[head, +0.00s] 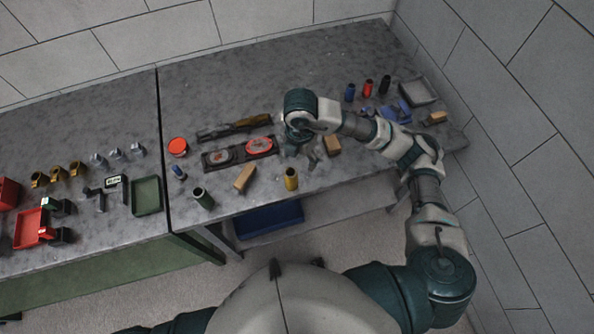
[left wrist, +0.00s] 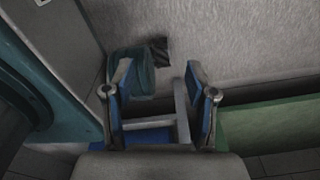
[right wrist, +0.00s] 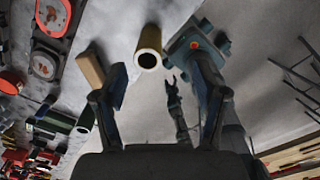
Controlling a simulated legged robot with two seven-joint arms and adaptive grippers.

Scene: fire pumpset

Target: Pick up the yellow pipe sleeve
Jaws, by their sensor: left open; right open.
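The yellow pipe sleeve (head: 291,179) stands upright near the front edge of the grey bench in the head view. In the right wrist view the yellow sleeve (right wrist: 149,42) appears ahead of the fingers, between their lines, with its open end showing. My right gripper (head: 300,150) is above the bench, just behind the sleeve in the head view; its fingers (right wrist: 165,78) are apart with nothing between them. My left gripper (left wrist: 158,78) shows only in its wrist view, open and empty, low beside the bench. The head view does not show it.
A wooden block (head: 244,178) and a green cylinder (head: 203,198) lie left of the sleeve. Another wooden block (head: 332,145) is close to the right gripper. A black tray with gauges (head: 238,152) lies behind. A blue bin (head: 268,219) sits below the bench top.

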